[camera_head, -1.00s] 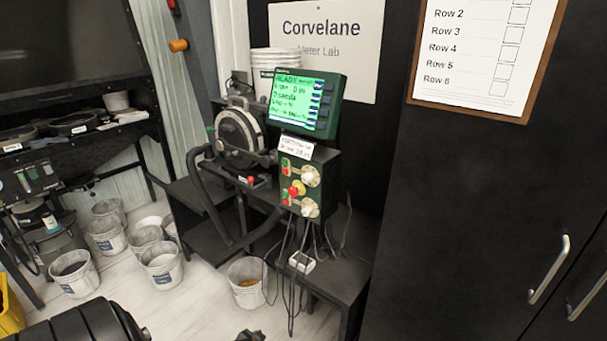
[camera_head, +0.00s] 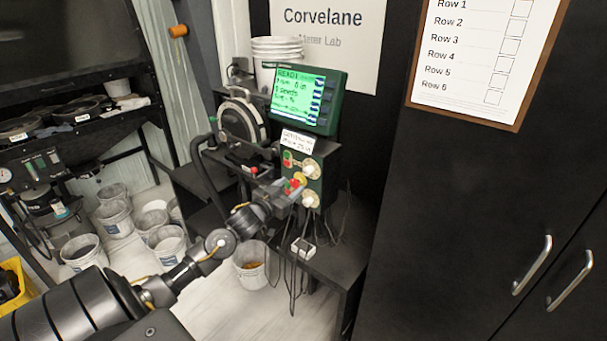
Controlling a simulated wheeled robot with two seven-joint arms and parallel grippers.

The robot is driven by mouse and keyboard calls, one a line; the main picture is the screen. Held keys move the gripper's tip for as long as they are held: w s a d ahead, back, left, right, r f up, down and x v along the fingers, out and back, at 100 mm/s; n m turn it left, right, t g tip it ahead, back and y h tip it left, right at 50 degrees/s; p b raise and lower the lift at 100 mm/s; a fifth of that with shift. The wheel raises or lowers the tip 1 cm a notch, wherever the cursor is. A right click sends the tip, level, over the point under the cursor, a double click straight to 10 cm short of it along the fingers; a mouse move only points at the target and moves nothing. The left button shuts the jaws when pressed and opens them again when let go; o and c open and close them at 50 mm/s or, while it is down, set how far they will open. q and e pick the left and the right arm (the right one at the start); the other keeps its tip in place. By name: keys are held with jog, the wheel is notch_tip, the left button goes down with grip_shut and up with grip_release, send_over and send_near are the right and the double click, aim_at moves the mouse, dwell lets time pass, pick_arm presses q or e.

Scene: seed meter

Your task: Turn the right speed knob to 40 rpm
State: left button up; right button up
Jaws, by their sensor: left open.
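The control box (camera_head: 322,175) hangs below the green-framed screen (camera_head: 308,99). Its panel carries two cream knobs, an upper one (camera_head: 311,169) and a lower one (camera_head: 310,199). Red and green buttons (camera_head: 288,159) sit to the left of the upper knob. A yellow-and-red button (camera_head: 297,181) is between the knobs. I cannot read which knob is the right speed knob or where either points. My left gripper (camera_head: 290,190) is open in front of the panel's lower left part, close to the lower knob; I cannot tell if it touches. My right gripper is out of view.
A round seed meter (camera_head: 241,122) with a black hose stands left of the box. A bucket (camera_head: 250,264) stands on the floor below, and several more buckets are at left. Cables hang beneath the box. A black cabinet (camera_head: 480,200) fills the right side.

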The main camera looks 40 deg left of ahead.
aim_at(306, 174)
pick_arm(q)
jog(key=w, duration=0.2)
jog(key=w+p, duration=0.1)
jog(key=w, duration=0.5)
jog(key=shift+w+a+p, duration=0.25)
jog(key=shift+a+p, duration=0.15)
jog(key=c, duration=1)
